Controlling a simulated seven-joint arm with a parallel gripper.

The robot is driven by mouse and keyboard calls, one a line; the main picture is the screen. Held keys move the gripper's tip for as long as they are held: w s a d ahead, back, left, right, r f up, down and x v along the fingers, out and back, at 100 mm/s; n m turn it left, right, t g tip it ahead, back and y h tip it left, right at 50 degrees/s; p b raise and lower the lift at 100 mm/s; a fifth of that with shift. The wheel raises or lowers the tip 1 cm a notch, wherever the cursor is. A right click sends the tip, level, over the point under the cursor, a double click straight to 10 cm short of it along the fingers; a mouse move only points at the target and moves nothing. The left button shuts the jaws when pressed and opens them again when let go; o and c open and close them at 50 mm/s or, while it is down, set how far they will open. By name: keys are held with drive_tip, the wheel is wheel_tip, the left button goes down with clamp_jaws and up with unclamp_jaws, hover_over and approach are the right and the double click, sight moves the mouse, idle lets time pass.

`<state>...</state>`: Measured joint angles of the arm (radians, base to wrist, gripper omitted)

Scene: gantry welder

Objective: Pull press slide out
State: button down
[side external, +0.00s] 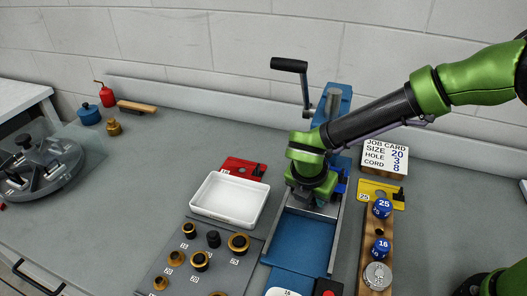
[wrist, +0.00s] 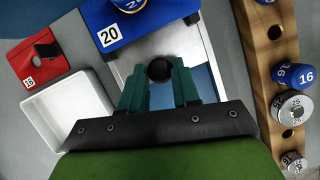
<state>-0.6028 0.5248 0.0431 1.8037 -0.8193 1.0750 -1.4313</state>
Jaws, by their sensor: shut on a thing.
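The blue press (side external: 329,105) stands at the middle back, with a black-handled crank lever (side external: 290,65). Its blue bed (side external: 302,240) runs forward between pale metal rails. In the wrist view, a silver plate, which looks like the press slide (wrist: 187,42), carries a round black knob (wrist: 159,69). My gripper (wrist: 160,75) is shut on this knob, a teal finger on each side. In the side view my gripper (side external: 312,200) is low over the rails and hides the knob and most of the slide.
A white tray (side external: 230,217) and a grey board (side external: 165,257) of several brass and black parts lie left. A wooden rack (side external: 374,235) with blue-topped pieces stands close on the right. The job card (side external: 385,157) is behind it. The bed's front is clear.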

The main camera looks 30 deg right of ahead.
drive_tip(key=s+a, duration=0.9)
drive_tip(key=shift+s+a, duration=0.35)
drive_tip(key=shift+a, duration=0.05)
drive_tip(key=c, duration=1.1)
unclamp_jaws()
drive_tip(key=o, duration=0.3)
drive_tip(key=shift+w+d, duration=0.1)
drive_tip(key=shift+r, duration=0.1)
drive_tip(key=v, duration=1.6)
drive_tip(key=shift+r, duration=0.35)
